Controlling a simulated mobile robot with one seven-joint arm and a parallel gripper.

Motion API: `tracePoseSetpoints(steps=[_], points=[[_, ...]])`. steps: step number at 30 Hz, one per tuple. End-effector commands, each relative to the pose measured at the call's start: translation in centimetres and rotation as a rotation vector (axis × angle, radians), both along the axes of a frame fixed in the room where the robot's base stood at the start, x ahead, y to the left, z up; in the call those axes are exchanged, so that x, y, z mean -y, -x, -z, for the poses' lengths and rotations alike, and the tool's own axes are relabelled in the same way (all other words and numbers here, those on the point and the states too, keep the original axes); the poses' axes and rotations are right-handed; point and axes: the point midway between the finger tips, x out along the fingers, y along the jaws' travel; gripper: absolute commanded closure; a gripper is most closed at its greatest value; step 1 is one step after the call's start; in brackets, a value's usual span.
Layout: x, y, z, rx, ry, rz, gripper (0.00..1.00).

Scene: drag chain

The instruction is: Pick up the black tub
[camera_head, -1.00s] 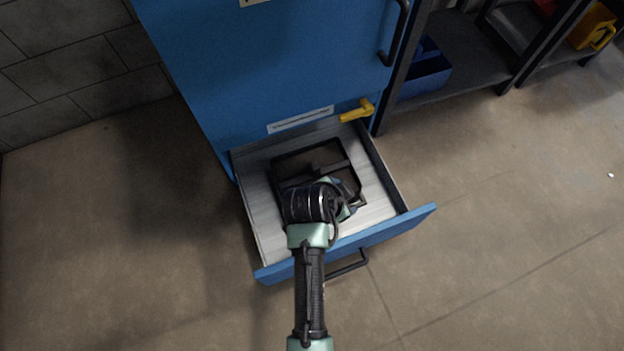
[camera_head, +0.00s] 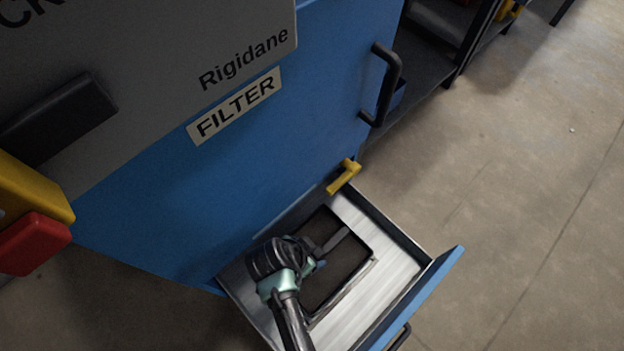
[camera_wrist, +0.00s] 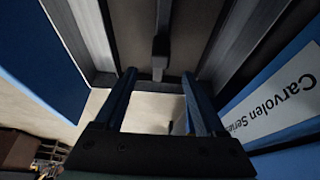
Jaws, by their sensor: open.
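The black tub (camera_head: 345,262) sits in the open drawer (camera_head: 392,268) of the blue cabinet. It is a shallow rectangular tub with a dark bar across its middle, and my arm hides its left part in the head view. My gripper (camera_wrist: 159,76) is open, with its two blue fingers on either side of the bar's near end (camera_wrist: 160,62) in the wrist view. I cannot tell whether the fingers touch the tub. In the head view my wrist is over the tub's left side and the fingertips are mostly hidden.
The blue cabinet (camera_head: 270,170) rises right behind the drawer. A yellow latch (camera_head: 344,176) sticks out above the drawer, and a dark door handle (camera_head: 384,85) is higher up. A red and yellow switch (camera_head: 35,235) is at left. Open floor (camera_head: 540,190) lies to the right.

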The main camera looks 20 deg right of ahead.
Motion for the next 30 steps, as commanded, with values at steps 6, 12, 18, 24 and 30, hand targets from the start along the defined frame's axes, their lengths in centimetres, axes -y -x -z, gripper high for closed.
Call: tracePoseSetpoints(steps=[6, 12, 18, 24, 30], points=[[1.5, -0.5, 4.2, -0.001, 0.000, 0.001, 0.28], [2.0, -0.8, 5.2, 0.002, 0.000, 0.001, 0.28], [2.3, -0.9, 6.7, 0.000, 0.000, 0.001, 0.28], [3.1, -1.3, 9.4, 0.001, 0.001, 0.001, 0.28], [3.5, -1.4, 10.0, 0.002, 0.000, -0.001, 0.28]])
